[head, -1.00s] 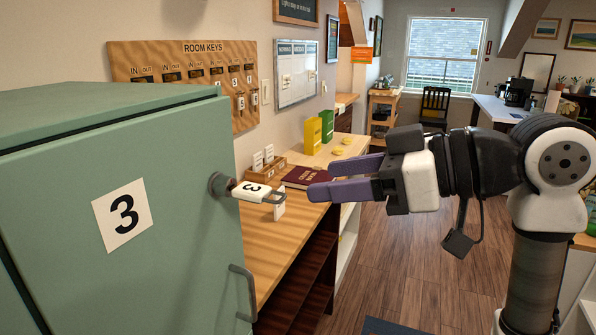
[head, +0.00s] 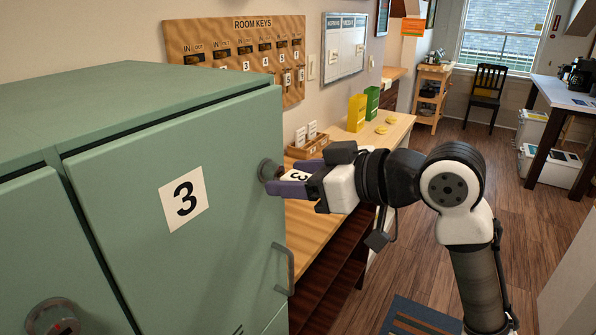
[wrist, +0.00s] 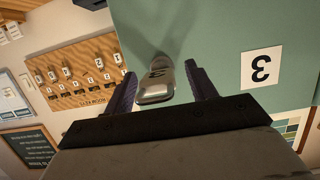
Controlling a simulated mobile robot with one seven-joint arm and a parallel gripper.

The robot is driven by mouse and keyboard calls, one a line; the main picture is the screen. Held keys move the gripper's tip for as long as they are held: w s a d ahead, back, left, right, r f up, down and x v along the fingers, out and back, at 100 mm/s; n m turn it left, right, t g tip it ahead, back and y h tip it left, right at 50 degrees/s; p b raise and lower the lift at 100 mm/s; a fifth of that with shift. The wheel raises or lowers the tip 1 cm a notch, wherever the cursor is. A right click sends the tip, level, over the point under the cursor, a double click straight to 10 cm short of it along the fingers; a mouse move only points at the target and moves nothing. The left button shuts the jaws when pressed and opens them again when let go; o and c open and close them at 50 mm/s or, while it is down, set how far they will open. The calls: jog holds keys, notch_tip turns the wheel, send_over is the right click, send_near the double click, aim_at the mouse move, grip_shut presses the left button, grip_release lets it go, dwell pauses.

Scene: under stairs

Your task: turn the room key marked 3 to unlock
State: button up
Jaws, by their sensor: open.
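In the wrist view the key (wrist: 158,80) lies between the two fingers, with gaps visible on both sides. The door looks shut. The fingers partly hide the key in the head view.
The door's handle (head: 284,268) is below the lock. A wooden counter (head: 310,225) runs behind, with a small wooden box (head: 308,148) and yellow and green holders (head: 357,112). The room keys board (head: 235,60) hangs on the wall.

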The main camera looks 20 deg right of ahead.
grip_shut()
jog(key=m+g+y, duration=0.1)
jog(key=m, duration=0.1)
jog(key=shift+w+m, duration=0.1)
jog(key=shift+m, duration=0.3)
jog(key=m+y, duration=0.1)
jog(key=m, duration=0.1)
jog(key=m+y, duration=0.1)
jog(key=m, duration=0.1)
jog(key=shift+d+f+g, duration=0.1)
jog(key=shift+d+g, duration=0.05)
jog(key=shift+g, duration=0.15)
jog(key=m+y, duration=0.1)
jog(key=m, duration=0.3)
jog(key=shift+f+y, duration=0.1)
jog(key=shift+y, duration=0.3)
jog(key=m, duration=0.3)
jog(key=shift+y, duration=0.4)
jog(key=shift+w, duration=0.1)
jog(key=o, duration=1)
grip_release()
jog(key=shift+c, duration=0.2)
